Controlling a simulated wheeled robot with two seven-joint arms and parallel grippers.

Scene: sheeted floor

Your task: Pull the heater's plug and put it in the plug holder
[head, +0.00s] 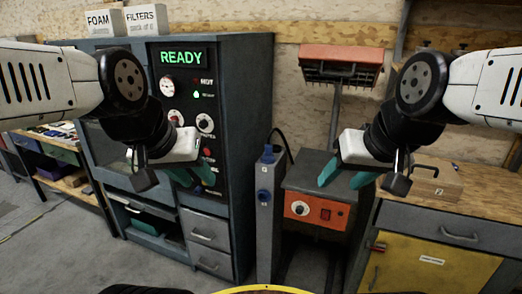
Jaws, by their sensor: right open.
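The heater has an orange head (340,55) on a pole above a grey base (312,178) with an orange control panel (316,211) and a red switch. Left of it stands a narrow grey post (265,232) with a blue fitting (264,196) on its front. A small blue piece (268,154) sits at its top, where a dark cable (283,138) loops over. I cannot tell which blue part is the plug, nor identify the plug holder. My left gripper (192,178) is open and empty before the dark cabinet. My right gripper (346,176) is open and empty before the heater base.
The tall dark cabinet (241,110) with a READY display stands left of the post. A wooden-topped bench (460,214) with a yellow door (432,268) stands at right, bearing a wooden block (435,184). Bare floor (50,250) lies at lower left.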

